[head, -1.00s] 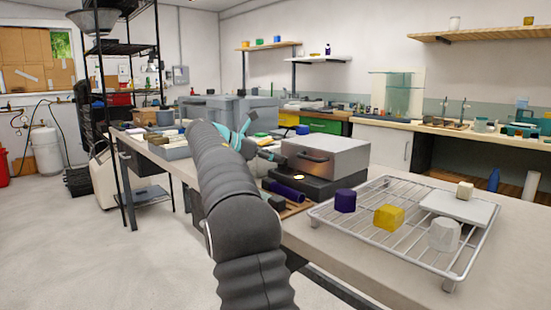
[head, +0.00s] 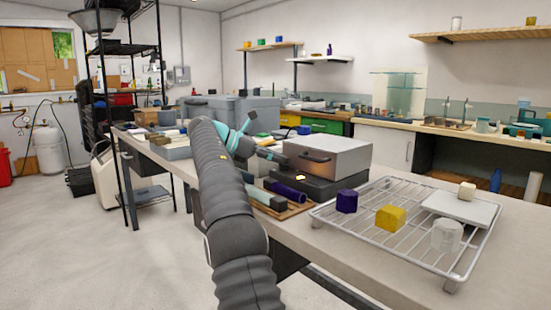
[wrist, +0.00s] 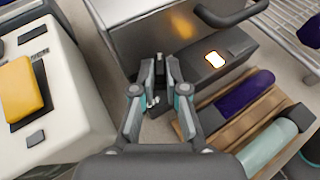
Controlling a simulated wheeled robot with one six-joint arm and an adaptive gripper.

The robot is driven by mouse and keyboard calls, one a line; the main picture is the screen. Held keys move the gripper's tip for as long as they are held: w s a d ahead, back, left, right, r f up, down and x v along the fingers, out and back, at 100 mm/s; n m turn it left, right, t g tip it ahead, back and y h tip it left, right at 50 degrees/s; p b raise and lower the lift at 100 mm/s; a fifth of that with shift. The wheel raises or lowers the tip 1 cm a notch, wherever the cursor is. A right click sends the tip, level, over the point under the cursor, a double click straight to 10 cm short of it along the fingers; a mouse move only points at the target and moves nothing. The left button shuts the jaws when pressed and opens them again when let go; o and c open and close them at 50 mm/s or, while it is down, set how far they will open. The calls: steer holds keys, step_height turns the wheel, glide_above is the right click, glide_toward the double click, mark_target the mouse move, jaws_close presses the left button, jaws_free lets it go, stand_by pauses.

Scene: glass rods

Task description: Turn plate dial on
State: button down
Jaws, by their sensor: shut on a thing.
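The plate is a dark base (head: 325,186) under a silver metal box with a front handle. It also shows in the wrist view (wrist: 205,64). A small panel (wrist: 215,59) on the base's front is lit white-orange, and an orange glow shows on the metal above. My gripper (wrist: 162,65) is at the left part of the base's front, its two fingers close together with a narrow gap. It is shut on the dial, which the fingers mostly hide. In the head view my gripper (head: 283,160) is at the box's left side.
A purple rod (wrist: 245,92) and a pale teal rod (wrist: 268,140) lie on a wooden tray right of my gripper. A white device (wrist: 45,110) bearing a yellow block (wrist: 20,88) stands to the left. A wire rack (head: 375,240) with several blocks stands at right.

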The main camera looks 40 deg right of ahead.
steer(key=c, duration=1.2)
jaws_free()
steer(key=shift+s+n+t+h, duration=0.2)
steer(key=shift+n+t+h, duration=0.1)
steer(key=shift+n+t, duration=0.2)
